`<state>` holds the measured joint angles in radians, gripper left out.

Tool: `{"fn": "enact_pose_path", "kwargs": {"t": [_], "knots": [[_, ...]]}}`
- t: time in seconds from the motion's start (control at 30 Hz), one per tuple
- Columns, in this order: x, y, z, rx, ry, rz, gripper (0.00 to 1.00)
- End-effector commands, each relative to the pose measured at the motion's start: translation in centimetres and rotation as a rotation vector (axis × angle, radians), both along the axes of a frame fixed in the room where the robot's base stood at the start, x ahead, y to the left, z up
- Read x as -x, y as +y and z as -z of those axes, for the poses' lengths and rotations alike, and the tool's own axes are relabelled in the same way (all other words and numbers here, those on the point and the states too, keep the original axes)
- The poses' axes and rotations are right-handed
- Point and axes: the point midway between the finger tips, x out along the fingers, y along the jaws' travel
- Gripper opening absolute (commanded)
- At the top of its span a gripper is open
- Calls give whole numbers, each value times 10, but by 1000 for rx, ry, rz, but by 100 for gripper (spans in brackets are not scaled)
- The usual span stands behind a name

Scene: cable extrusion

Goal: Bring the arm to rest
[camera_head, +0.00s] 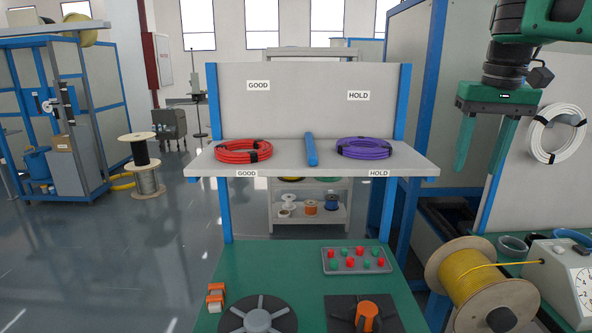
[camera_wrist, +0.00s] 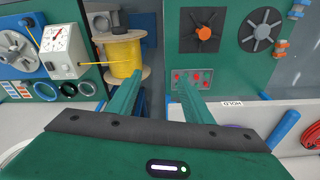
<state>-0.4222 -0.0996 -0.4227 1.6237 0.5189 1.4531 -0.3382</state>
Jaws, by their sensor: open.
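My gripper (camera_head: 478,165) hangs at the upper right in the head view, fingers pointing down, in front of a pale panel. Its two green fingers are spread apart with nothing between them. In the wrist view my gripper (camera_wrist: 158,88) also shows open and empty, above the floor gap between the spool bench and the green worktable. My arm comes in from the top right corner of the head view, and most of it is out of frame.
A shelf (camera_head: 290,171) holds a red coil (camera_head: 243,151), a blue bar (camera_head: 311,150) and a purple coil (camera_head: 364,148). Below is a green worktable (camera_head: 290,262) with a button box (camera_head: 356,260). A yellow cable spool (camera_head: 470,277) stands at lower right. A white coil (camera_head: 557,133) hangs right of my gripper.

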Motion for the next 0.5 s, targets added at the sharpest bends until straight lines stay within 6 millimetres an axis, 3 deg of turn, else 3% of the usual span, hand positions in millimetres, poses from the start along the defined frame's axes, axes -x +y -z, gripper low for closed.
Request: {"fn": "enact_pose_path", "kwargs": {"t": [0.1, 0.2, 0.33, 0.5], "knots": [[42, -32, 39, -8, 31, 71, 46], [79, -50, 75, -16, 53, 127, 46], [131, -63, 123, -27, 78, 197, 46], [199, -62, 185, -39, 104, 282, 46]]}}
